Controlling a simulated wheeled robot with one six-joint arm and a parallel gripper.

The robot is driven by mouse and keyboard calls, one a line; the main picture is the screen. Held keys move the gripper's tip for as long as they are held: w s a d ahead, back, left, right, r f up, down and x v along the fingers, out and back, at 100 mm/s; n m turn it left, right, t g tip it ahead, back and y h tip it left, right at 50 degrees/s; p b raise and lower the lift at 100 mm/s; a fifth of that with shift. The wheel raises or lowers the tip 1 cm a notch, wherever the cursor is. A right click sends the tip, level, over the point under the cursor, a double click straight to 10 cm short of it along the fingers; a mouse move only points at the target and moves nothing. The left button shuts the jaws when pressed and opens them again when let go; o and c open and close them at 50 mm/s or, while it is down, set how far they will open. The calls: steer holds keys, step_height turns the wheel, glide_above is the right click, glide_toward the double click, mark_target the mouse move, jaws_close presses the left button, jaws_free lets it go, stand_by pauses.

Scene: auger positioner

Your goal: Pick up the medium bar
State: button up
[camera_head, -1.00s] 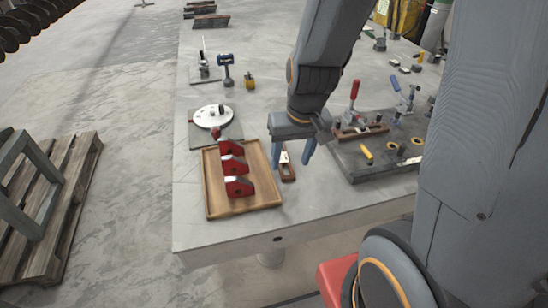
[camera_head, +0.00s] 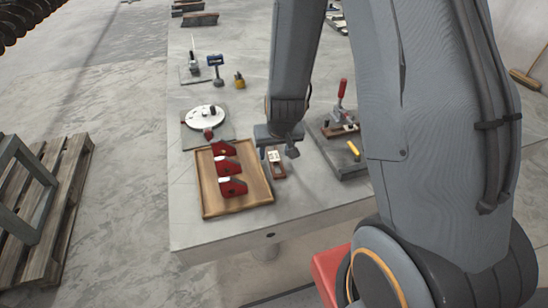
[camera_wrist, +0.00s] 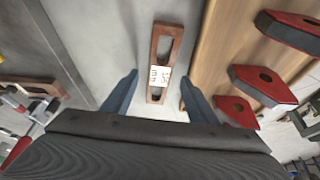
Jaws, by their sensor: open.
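A reddish-brown bar (camera_head: 277,161) with slots and a white label lies on the table just right of the wooden tray. In the wrist view this bar (camera_wrist: 163,46) points away from me, its near end between the fingers in the picture. The label print is too small to read surely. My gripper (camera_wrist: 159,82) is open and empty, with one blue finger on each side of the bar and visible gaps to both. In the head view my gripper (camera_head: 274,153) is over the bar and partly hides it.
The wooden tray (camera_head: 208,209) with red blocks (camera_head: 231,187) is close on the left. A dark fixture plate (camera_head: 345,165) with a red-handled clamp (camera_head: 341,95) and another bar stands to the right. A white disc (camera_head: 206,117) sits behind the tray.

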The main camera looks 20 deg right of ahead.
steer(key=shift+x, duration=0.95)
steer(key=shift+c, duration=0.4)
jaws_close()
steer(key=shift+r, duration=0.2)
